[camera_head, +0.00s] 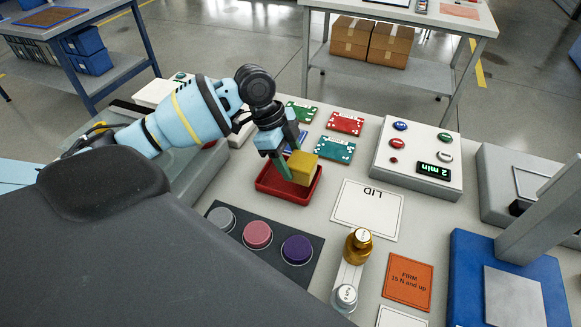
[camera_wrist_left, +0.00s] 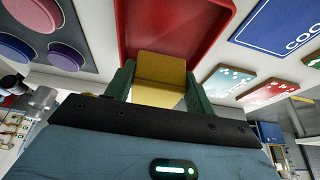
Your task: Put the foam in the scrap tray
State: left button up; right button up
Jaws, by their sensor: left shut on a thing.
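The foam is a yellow block (camera_head: 302,168). My left gripper (camera_head: 291,165) is shut on it, and the block is also between the green fingers in the left wrist view (camera_wrist_left: 160,75). The scrap tray is a small red tray (camera_head: 268,189) on the white table. In the head view the block is over the tray's right part; in the left wrist view the tray (camera_wrist_left: 205,28) lies beyond the block. I cannot tell whether the block touches the tray floor. My right gripper is not in view.
A dark mat (camera_head: 230,243) with grey, pink and purple discs lies in front of the tray. Green and red cards (camera_head: 345,123) lie behind it. The LID sheet (camera_head: 367,209) and a button box (camera_head: 418,160) are to the right. Brass and silver weights (camera_head: 358,246) stand near the front.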

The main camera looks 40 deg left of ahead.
pick_arm(q)
jog(key=shift+f, duration=1.5)
jog(key=shift+f, duration=0.2)
jog(key=o, duration=1)
jog(key=shift+r, duration=0.15)
jog(key=v, duration=1.2)
jog(key=shift+d+p, duration=0.1)
jog(key=shift+p, duration=0.2)
